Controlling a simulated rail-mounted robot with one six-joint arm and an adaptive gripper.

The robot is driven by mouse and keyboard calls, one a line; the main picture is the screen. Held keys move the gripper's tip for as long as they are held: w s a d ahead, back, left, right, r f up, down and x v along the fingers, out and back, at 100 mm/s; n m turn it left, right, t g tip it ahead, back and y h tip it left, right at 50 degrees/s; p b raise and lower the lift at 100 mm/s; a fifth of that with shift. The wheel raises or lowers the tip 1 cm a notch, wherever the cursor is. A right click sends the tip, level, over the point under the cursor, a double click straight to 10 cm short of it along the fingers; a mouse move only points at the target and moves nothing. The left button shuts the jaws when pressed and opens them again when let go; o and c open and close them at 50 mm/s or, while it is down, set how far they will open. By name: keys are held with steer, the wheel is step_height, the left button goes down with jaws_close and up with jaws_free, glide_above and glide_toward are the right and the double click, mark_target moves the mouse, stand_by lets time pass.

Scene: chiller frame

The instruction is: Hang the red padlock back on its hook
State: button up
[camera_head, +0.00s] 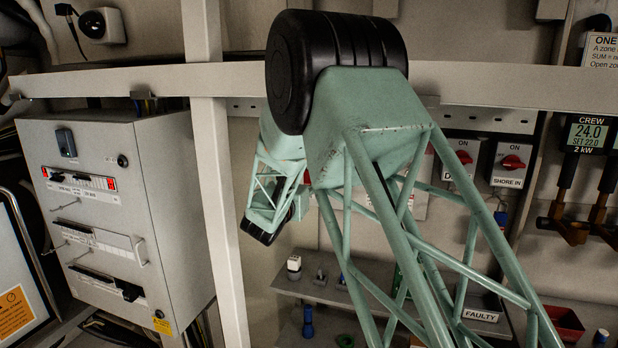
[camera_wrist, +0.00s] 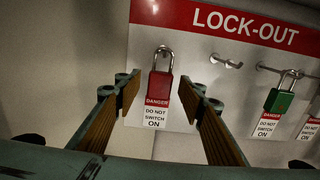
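In the wrist view, the red padlock (camera_wrist: 161,88) with its silver shackle is upright in front of the white lock-out board (camera_wrist: 195,48). A danger tag (camera_wrist: 156,113) hangs below it. The shackle's top is near a small fitting, but I cannot tell whether it rests on a hook. My gripper (camera_wrist: 164,98) is open, its two wood-toned fingers on either side of the padlock with visible gaps. A bare double-pronged hook (camera_wrist: 227,62) is to the right of the padlock.
A green padlock (camera_wrist: 279,100) with a tag hangs on a hook to the right. In the head view, a grey switch cabinet (camera_head: 105,215) stands left, a vertical post (camera_head: 215,180) beside it, and a shelf (camera_head: 335,292) lies below.

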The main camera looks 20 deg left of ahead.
steer(key=s, duration=0.9)
steer(key=shift+s+d, duration=0.25)
steer(key=shift+s, duration=0.15)
